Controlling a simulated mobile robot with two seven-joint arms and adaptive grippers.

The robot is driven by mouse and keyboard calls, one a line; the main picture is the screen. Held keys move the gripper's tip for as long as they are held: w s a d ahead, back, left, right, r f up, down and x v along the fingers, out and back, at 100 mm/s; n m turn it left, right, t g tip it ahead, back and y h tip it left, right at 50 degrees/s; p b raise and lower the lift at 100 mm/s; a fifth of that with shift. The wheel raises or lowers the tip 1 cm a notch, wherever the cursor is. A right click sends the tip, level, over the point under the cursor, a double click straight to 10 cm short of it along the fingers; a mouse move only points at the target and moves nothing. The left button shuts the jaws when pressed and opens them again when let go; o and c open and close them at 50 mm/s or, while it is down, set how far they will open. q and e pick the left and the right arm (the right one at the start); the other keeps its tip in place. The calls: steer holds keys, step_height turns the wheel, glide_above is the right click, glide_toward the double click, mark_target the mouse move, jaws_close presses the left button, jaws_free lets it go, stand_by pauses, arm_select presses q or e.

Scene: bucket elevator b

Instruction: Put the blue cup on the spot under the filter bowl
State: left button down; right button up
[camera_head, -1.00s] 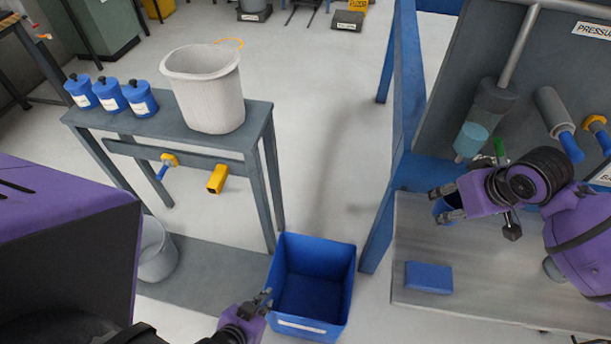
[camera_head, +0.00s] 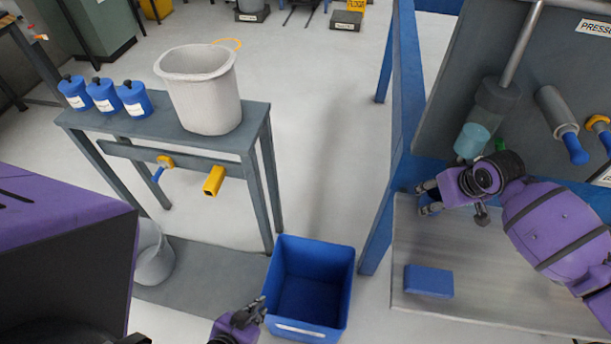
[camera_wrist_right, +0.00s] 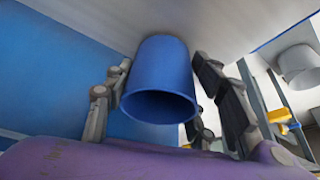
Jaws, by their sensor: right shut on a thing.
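The blue cup (camera_wrist_right: 160,75) is between the fingers of my right gripper (camera_head: 428,198), which is shut on it. In the wrist view the cup's open rim faces the lower edge and its base is close to a pale surface. In the head view the gripper almost wholly hides the cup. The filter bowl (camera_head: 497,97), a clear grey cylinder with a cyan lower part, hangs on the grey panel, above and right of the gripper in the picture. The spot under it cannot be made out. My left gripper (camera_head: 252,312) is low near the blue bin; its opening is unclear.
A blue block (camera_head: 428,280) lies on the grey worktop (camera_head: 500,290) in front of my right arm. A blue post (camera_head: 400,150) borders the worktop's left. A blue bin (camera_head: 310,290) stands on the floor. The left bench (camera_head: 190,135) holds a white bucket (camera_head: 205,90) and blue canisters (camera_head: 105,95).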

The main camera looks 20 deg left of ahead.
mark_target(437, 213)
steer(key=shift+s+f, duration=0.15)
steer(key=shift+f, duration=0.25)
steer(key=shift+d, duration=0.1)
steer(key=shift+f, duration=0.15)
steer(key=o, duration=1.2)
steer(key=shift+r, duration=0.2)
steer(key=r, duration=0.1)
steer(key=s+d+r, duration=0.1)
steer(key=s, duration=0.1)
steer(key=shift+d+r, duration=0.25)
steer(key=shift+r, duration=0.15)
steer(key=s+d, duration=0.2)
steer(key=s, duration=0.1)
steer(key=s+d, duration=0.1)
steer(key=s, duration=0.2)
steer(key=s+d, duration=0.2)
steer(key=s, duration=0.1)
steer(key=shift+d+f, duration=0.1)
steer(key=shift+d, duration=0.25)
